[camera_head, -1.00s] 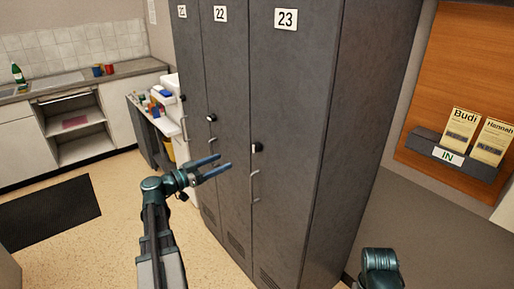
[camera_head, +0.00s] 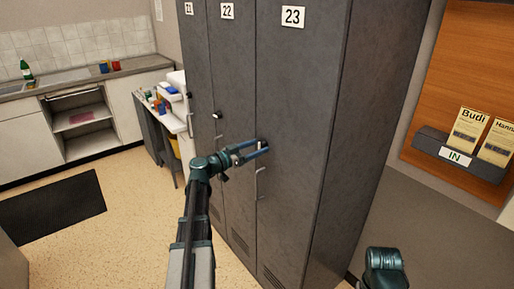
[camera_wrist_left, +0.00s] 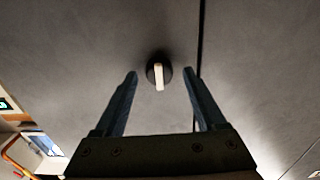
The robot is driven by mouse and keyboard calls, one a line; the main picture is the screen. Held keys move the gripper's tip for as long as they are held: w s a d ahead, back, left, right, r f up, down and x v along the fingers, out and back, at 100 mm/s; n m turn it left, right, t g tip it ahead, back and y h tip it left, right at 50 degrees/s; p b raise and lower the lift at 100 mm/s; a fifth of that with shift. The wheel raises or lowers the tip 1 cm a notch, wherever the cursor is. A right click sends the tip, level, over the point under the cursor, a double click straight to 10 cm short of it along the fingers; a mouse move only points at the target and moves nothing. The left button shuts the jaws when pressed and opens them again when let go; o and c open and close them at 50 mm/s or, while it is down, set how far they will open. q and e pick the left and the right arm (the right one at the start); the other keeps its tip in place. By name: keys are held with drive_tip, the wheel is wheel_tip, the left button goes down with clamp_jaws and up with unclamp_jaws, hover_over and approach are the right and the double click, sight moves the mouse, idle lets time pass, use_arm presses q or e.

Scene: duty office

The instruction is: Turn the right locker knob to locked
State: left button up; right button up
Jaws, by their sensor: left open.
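The knob (camera_head: 260,145) of locker 23 (camera_head: 293,95), the rightmost locker, is mostly hidden by my left gripper (camera_head: 264,147) in the head view. In the left wrist view the knob (camera_wrist_left: 158,73) is a dark round base with a pale bar, nearly upright in the picture and tilted slightly. The open left gripper (camera_wrist_left: 161,74) has one finger on each side of it, with gaps between fingers and knob. I cannot tell how far the fingertips are from the door. My right gripper is not seen; only part of my right arm shows at the bottom.
Below the knob is the door handle (camera_head: 260,184). Locker 22 (camera_head: 228,80) to the left has its own knob (camera_head: 217,115).

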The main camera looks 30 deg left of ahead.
use_arm(q)
drive_tip(key=shift+w+d, duration=0.15)
drive_tip(key=shift+w, duration=0.05)
clamp_jaws()
idle(0.3)
